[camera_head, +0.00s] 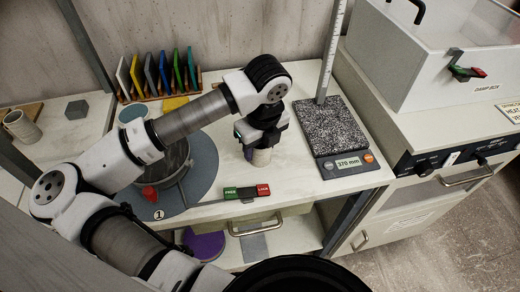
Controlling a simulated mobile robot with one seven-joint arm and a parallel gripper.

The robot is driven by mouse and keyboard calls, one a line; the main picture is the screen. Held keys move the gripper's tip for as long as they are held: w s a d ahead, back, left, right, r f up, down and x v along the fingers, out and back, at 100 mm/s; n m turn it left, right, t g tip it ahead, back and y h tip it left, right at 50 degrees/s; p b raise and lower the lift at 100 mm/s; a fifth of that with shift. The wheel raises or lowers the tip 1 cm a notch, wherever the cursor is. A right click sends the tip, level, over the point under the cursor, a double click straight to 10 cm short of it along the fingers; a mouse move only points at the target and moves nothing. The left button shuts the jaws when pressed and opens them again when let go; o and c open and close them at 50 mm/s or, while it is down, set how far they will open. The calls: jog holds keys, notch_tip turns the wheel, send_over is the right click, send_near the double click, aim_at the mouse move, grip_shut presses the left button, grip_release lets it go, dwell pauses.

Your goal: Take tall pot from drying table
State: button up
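A tan cylindrical pot (262,158) stands upright on the white table (300,190), right of a round grey-blue disc. Only its lower part shows; my gripper hides the top, so I cannot tell how tall it is. My gripper (257,147) points down directly over this pot, at its upper part. The fingers are mostly hidden by the wrist, so I cannot tell whether they are shut on it.
A measuring stand with a speckled plate (330,127) and upright ruler (332,55) is close on the right. A green and red slider (247,191) sits at the front edge. A rack of coloured tiles (155,95) stands behind. A handled mug (22,127) is far left.

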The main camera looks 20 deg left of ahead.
jog(key=shift+c, duration=1.1)
